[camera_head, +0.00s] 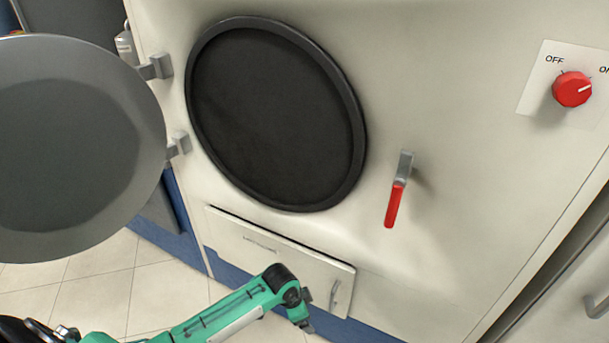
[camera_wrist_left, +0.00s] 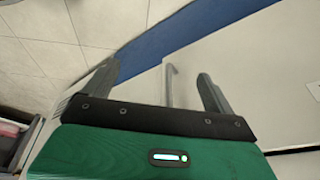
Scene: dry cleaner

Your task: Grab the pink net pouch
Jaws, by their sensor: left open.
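I cannot make out the pink net pouch in either view. My left gripper (camera_head: 305,312) is at the end of the green arm, low in front of the machine's lower panel. In the left wrist view my left gripper (camera_wrist_left: 160,82) is open, with nothing between its fingers. A grey bar handle (camera_wrist_left: 169,84) shows beyond and between the fingers there. My right gripper is in neither view.
A white machine has a dark round opening (camera_head: 275,115), its round door (camera_head: 75,150) swung open at left. A red-handled lever (camera_head: 395,205), a red knob (camera_head: 572,90) and a lower panel (camera_head: 275,255) are on its front. Tiled floor (camera_head: 100,290) lies at lower left.

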